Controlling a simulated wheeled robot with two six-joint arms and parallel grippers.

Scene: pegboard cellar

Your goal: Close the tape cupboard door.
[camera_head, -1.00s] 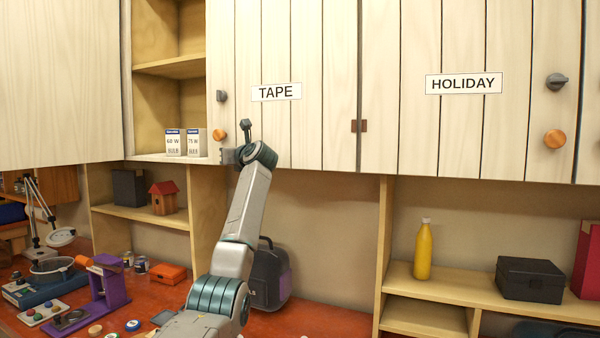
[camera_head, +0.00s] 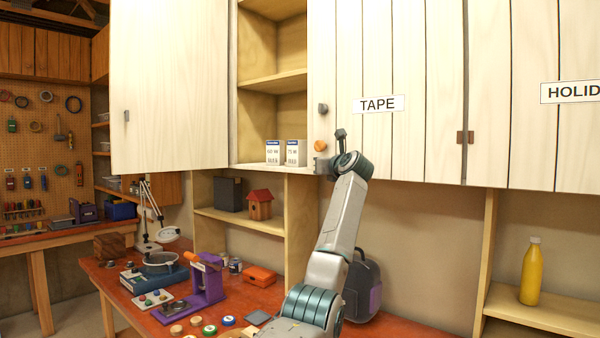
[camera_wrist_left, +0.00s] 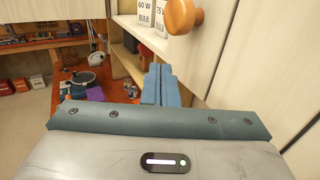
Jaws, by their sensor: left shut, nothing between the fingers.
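The tape cupboard door (camera_head: 400,140) is a pale plank door labelled TAPE. My left gripper (camera_head: 322,165) is shut and empty, by the door's lower left corner, below the orange knob. Its blue fingers (camera_wrist_left: 160,85) show in the left wrist view, below the orange knob (camera_wrist_left: 182,16). Contact is unclear. My right gripper is out of view.
Open shelves (camera_head: 272,80) with two bulb boxes (camera_head: 283,152) lie left of the door. A blank pale door (camera_head: 170,90) is farther left. Below stands a red workbench (camera_head: 130,285) with tools and a dark bag (camera_head: 362,288). A yellow bottle (camera_head: 531,272) stands at right.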

